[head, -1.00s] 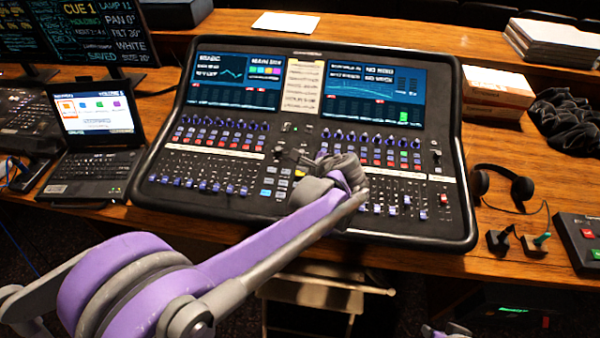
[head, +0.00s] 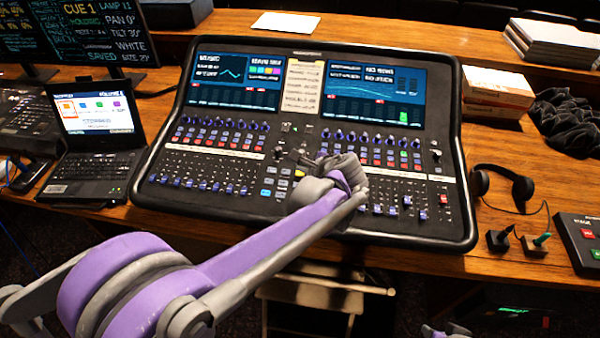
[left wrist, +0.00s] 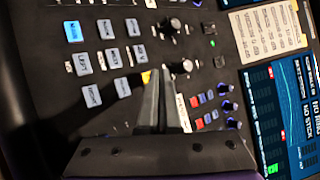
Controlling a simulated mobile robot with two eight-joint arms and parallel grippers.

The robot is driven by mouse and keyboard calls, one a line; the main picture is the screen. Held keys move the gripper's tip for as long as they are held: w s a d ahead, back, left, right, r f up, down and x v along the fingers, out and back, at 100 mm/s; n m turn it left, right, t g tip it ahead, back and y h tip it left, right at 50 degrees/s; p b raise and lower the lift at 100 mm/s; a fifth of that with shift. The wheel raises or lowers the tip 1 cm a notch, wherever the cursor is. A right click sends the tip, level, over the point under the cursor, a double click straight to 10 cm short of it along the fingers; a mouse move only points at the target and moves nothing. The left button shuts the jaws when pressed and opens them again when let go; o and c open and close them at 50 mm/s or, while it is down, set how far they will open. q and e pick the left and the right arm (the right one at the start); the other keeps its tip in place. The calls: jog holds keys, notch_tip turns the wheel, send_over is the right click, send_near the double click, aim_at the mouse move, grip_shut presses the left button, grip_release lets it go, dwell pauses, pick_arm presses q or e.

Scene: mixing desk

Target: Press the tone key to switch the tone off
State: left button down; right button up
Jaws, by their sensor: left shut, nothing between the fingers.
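The mixing desk (head: 255,208) stands on the wooden table, with two lit screens at its top. My left gripper (head: 283,153) is over the middle of the desk, left of its wrist. In the left wrist view the gripper's fingers (left wrist: 163,75) are shut and empty, with their tips close to a yellow key (left wrist: 146,76) that they partly hide. Several grey keys (left wrist: 90,95) and a blue-lit key (left wrist: 72,32) lie left of the fingers. I cannot read which is the tone key, or tell whether the fingertips touch the panel.
Knobs (left wrist: 171,24) and small coloured buttons rise around the fingers. A paper label strip (head: 303,88) lies between the screens. A laptop (head: 95,135) stands left of the desk; headphones (head: 522,187) and a button box (head: 580,235) lie to the right.

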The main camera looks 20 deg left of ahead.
pick_arm(q)
jog(key=shift+f, duration=0.1)
jog(key=shift+f+b, duration=0.35)
jog(key=shift+f, duration=0.35)
dwell(0.8)
jog(key=shift+r, duration=0.15)
jog(key=shift+r+p, duration=0.3)
jog(key=shift+r, duration=0.3)
jog(key=shift+r, duration=0.15)
jog(key=shift+s+r+p, duration=0.2)
jog(key=shift+r+p, duration=1.3)
jog(key=shift+r, duration=0.95)
jog(key=shift+f, duration=0.1)
